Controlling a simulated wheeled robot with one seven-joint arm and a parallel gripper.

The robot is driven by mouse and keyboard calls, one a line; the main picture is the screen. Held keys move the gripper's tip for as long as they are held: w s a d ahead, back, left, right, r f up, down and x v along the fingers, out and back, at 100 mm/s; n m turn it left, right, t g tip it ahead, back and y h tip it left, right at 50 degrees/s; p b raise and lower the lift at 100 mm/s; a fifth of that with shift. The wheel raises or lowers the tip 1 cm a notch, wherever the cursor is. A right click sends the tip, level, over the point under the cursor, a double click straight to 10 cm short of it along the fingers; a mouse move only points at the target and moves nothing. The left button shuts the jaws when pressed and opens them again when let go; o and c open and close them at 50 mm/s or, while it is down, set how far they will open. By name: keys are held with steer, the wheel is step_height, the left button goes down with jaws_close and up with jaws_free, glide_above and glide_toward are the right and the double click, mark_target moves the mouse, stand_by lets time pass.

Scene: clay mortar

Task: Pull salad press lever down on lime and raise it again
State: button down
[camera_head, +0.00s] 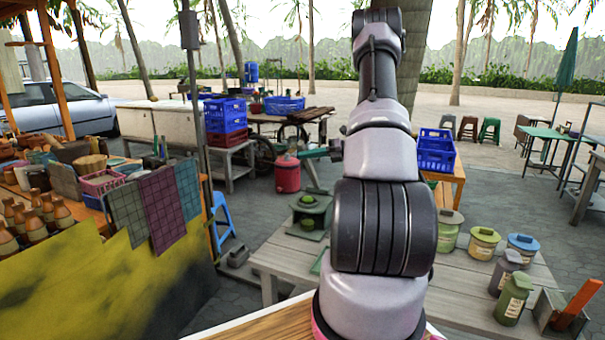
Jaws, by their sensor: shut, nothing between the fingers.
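The salad press (311,212) is a small grey-green stand on the wooden table, left of my arm. A round green lime (307,224) sits in its opening, and another green round shape shows on its top. I cannot make out the press lever clearly. My arm hides the rest of the wrist and part of the table.
The wooden table (275,257) also holds several lidded jars, such as a yellow-lidded one (484,242), and a box with an orange handle (578,303) at right. A blue crate (436,151) stands behind. A blue stool (222,222) and a stall with hanging cloths (162,207) are at left.

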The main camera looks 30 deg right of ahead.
steer(key=w+d+r+m+y, duration=0.1)
steer(key=w+d+r+m, duration=0.2)
steer(key=d, duration=0.3)
steer(key=shift+w+r, duration=0.8)
steer(key=shift+r, duration=0.1)
